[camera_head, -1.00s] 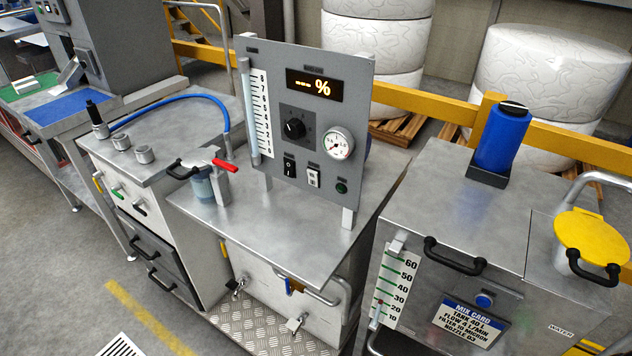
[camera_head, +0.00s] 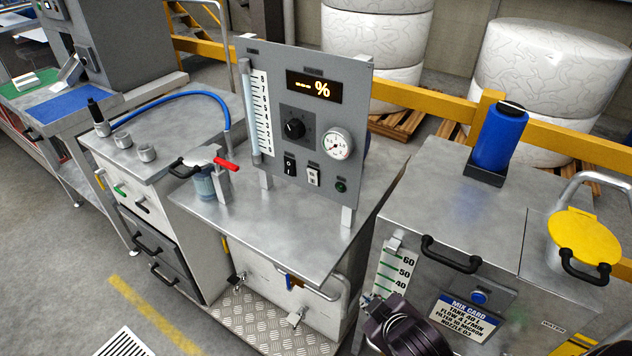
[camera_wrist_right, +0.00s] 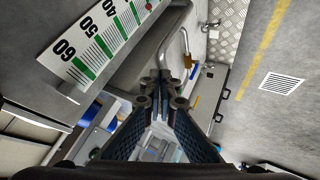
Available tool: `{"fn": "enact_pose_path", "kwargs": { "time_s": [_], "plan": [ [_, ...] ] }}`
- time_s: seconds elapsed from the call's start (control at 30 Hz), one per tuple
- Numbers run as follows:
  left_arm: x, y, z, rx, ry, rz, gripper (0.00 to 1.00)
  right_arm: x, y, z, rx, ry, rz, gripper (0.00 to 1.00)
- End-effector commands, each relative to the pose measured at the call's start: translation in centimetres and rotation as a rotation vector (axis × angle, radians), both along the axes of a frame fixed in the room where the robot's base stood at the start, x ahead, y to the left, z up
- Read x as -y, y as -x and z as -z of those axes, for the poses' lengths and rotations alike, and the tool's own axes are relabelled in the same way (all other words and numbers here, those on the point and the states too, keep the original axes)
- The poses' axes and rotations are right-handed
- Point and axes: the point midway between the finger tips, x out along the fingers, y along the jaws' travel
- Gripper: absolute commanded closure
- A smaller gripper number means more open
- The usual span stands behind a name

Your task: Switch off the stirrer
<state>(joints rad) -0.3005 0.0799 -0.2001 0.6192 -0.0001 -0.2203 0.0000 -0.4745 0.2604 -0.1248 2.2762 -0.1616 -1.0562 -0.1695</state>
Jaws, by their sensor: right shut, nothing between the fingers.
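A grey control panel (camera_head: 352,95) stands upright on a steel bench. It carries a lit display (camera_head: 314,86), a black knob (camera_head: 294,128), a round gauge (camera_head: 337,144), a black rocker switch (camera_head: 289,165), a light rocker switch (camera_head: 313,176) and a dark green button or lamp (camera_head: 341,187). Their labels are too small to read, so I cannot tell which belongs to the stirrer. A blue cylinder with a black top (camera_head: 500,137) stands on the right tank. My right gripper (camera_head: 370,300) is shut and empty at the tank's left front, below the panel; its fingertips meet in the wrist view (camera_wrist_right: 158,82). My left gripper is out of view.
The right tank (camera_head: 415,205) has black handles, a yellow lid (camera_head: 586,236), a level scale (camera_head: 390,272), a mix card (camera_head: 466,318) and a blue button (camera_head: 479,297). A red-handled valve (camera_head: 226,164) stands left of the panel. The bench front (camera_head: 300,245) is clear.

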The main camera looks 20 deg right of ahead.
Motion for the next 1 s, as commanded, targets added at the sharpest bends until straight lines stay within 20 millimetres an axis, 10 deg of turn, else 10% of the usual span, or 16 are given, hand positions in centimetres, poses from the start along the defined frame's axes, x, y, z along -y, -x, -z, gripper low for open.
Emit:
{"fn": "enact_pose_path", "kwargs": {
  "time_s": [0.4,1.0],
  "plan": [
    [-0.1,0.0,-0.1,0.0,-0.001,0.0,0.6,0.8,-12.9,-10.6,0.589,0.57,-0.506,1.0],
    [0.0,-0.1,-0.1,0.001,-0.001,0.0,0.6,-2.7,-14.4,-14.5,0.901,0.916,-0.897,1.0]
  ]
}}
